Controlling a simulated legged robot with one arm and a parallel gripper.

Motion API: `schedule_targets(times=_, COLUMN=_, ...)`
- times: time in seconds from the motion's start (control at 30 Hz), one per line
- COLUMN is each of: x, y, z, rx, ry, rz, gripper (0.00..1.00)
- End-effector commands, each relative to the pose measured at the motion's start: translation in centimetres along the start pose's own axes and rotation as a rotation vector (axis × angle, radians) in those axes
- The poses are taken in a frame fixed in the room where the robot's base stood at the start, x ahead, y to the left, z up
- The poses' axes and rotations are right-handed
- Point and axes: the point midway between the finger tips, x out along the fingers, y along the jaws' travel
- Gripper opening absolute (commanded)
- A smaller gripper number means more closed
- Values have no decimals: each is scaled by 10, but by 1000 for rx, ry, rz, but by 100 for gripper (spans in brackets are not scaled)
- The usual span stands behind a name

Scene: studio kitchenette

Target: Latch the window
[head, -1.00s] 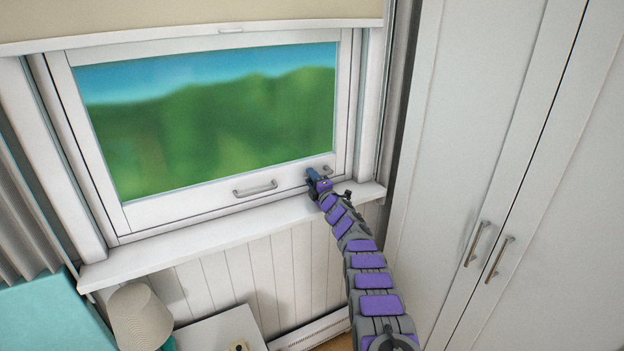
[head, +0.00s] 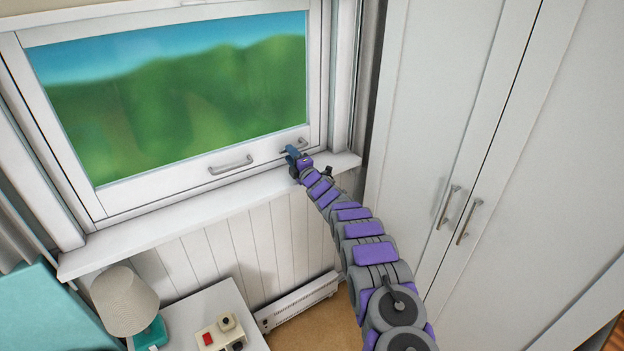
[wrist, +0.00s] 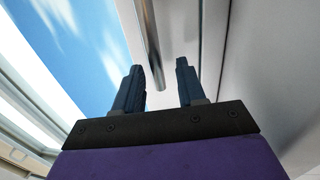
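The window (head: 150,195) has a white frame, with a long grey bar handle (head: 231,164) on its bottom rail. A small grey latch (head: 303,141) sits at the right end of that rail. My gripper (head: 291,153) is at the rail just beside the latch, above the sill. In the wrist view my gripper (wrist: 158,65) is open, its two dark blue fingers apart. A grey metal bar (wrist: 151,45), apparently the latch, lies between and beyond the fingertips, closer to the left finger. I cannot tell if they touch.
The white sill (head: 200,216) runs below the window. A tall white cabinet (head: 425,130) with bar handles stands close on the right.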

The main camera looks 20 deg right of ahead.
Motion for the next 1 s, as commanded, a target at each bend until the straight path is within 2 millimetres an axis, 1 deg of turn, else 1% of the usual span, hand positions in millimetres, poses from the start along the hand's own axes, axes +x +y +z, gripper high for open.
schedule_targets(times=0.47, x=-39, y=1, z=0, rx=-1, ry=-1, rz=-1, gripper=40)
schedule_targets(times=0.77, x=-72, y=-2, z=1, rx=0, ry=-1, rz=-4, gripper=40)
schedule_targets(times=1.0, x=-104, y=-2, z=1, rx=2, ry=-1, rz=-4, gripper=40)
